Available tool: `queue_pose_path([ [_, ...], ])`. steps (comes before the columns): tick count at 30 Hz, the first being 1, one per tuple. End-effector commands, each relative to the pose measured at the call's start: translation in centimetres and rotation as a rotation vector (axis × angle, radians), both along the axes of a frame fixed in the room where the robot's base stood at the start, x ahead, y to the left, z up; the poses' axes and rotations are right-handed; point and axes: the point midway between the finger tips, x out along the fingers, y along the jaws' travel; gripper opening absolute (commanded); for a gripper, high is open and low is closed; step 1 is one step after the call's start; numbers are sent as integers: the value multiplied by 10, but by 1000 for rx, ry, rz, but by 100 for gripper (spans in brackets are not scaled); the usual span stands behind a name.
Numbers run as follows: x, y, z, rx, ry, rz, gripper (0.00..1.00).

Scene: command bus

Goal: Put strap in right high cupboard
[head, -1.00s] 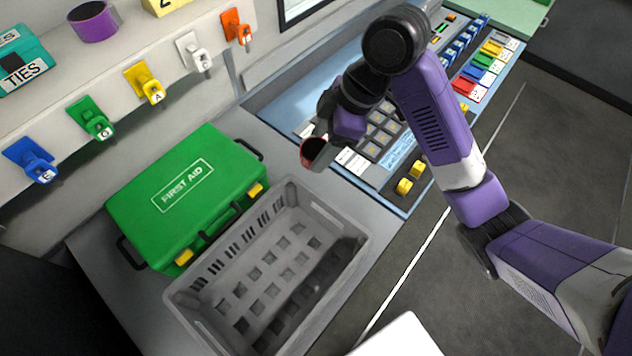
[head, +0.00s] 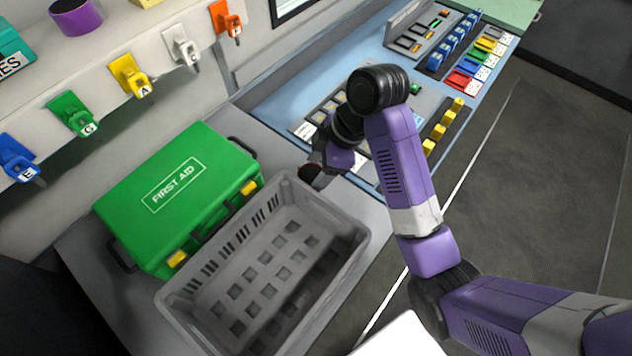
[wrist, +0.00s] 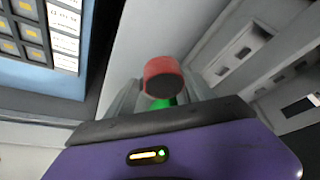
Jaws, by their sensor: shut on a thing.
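My gripper (wrist: 160,96) is shut on a short, round red thing with a dark end face, which I take to be the strap (wrist: 158,70). A bit of green shows just beneath it between the fingers. In the head view my gripper (head: 312,170) is low over the grey counter, beside the crate's far right corner. Only a small dark red part of the strap (head: 308,173) shows there. No cupboard is in view.
A grey slotted crate (head: 345,222), empty, stands by the counter's front edge. A green first aid case (head: 180,195) is behind it. The control desk (head: 265,92) lies to the right.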

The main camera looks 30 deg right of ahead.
Motion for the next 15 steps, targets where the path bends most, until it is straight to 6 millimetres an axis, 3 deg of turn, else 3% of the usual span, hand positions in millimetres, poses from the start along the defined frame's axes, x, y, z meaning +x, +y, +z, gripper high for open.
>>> queue_pose_path([
  [7,0,0,-14,1,-1,0,16],
  [15,0,1,-48,2,0,0,16],
])
